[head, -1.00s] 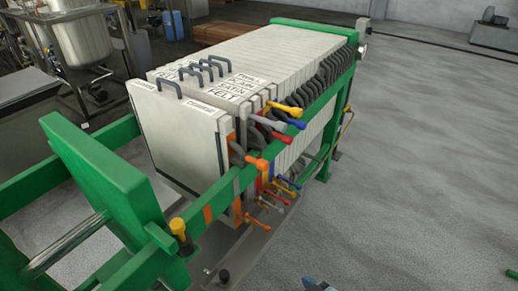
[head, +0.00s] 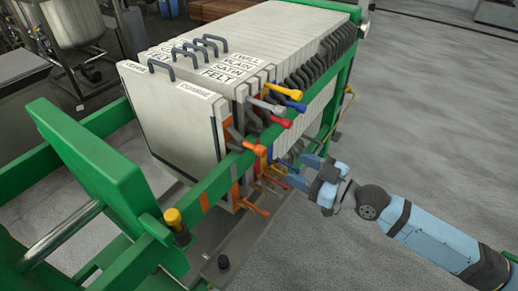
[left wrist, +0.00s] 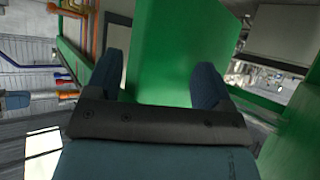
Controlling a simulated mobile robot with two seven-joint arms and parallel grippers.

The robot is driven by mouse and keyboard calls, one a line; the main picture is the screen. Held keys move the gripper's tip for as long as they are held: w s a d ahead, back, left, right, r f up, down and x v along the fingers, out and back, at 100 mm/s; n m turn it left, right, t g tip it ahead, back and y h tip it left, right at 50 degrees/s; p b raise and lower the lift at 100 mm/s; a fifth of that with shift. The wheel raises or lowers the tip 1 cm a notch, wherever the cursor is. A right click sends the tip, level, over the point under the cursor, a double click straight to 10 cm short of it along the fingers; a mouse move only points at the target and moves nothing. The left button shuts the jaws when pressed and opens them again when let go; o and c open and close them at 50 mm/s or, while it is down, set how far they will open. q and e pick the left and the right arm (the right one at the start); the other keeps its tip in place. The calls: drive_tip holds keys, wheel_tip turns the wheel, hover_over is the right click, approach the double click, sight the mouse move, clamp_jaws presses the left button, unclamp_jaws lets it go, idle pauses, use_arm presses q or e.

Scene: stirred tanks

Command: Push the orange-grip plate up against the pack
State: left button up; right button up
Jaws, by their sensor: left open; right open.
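The orange-grip plate (head: 175,120) is the frontmost pale plate, upright, with a dark loop handle on top and an orange grip (head: 255,146) on its right side. The pack (head: 265,40) of pale plates stands behind it; a narrow gap seems to lie between them. My right gripper (head: 305,172) is open and empty, to the right of the green side rail and low beside the coloured grips. It looks apart from the orange-grip plate. My left gripper (left wrist: 157,78) shows only in the left wrist view. It is open, with a green panel beyond and between its fingers.
The green side rail (head: 206,182) runs along the plates' right side. A green end block (head: 100,165) with a metal rod stands in front. Yellow, grey, blue and red grips stick out from the plates behind.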

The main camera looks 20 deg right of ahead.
sight(266, 153)
drive_tip(key=x, duration=1.2)
clamp_jaws()
